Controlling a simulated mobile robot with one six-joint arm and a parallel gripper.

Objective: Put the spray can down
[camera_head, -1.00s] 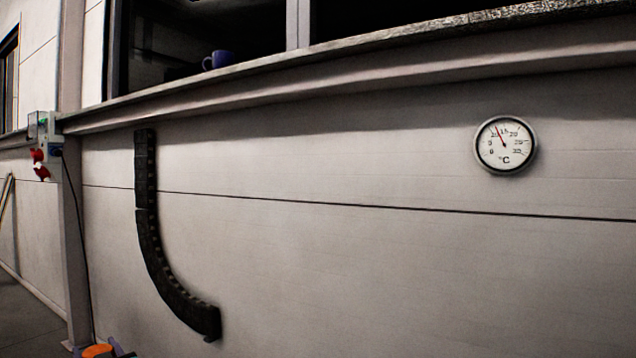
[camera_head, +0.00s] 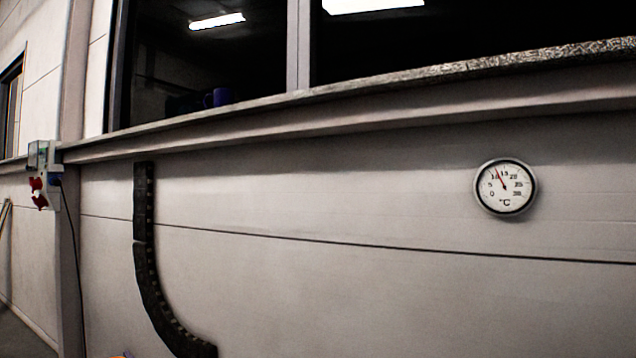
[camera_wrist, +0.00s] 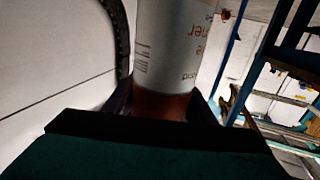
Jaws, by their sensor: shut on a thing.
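The spray can (camera_wrist: 172,45) shows in the wrist view as a pale grey cylinder with orange and dark print and a reddish-brown band at its lower end. Its top is cut off by the upper picture edge. My gripper (camera_wrist: 163,103) is shut on the spray can, with dark fingers on both sides of its lower part. What is under the can is hidden by my gripper's dark body. Neither the can nor my gripper shows in the head view.
A pale panel wall with a window ledge (camera_head: 300,110) fills the head view. A round thermometer (camera_head: 505,187) and a curved black cable chain (camera_head: 150,270) are on it. A blue ladder-like frame (camera_wrist: 245,60) stands at right in the wrist view.

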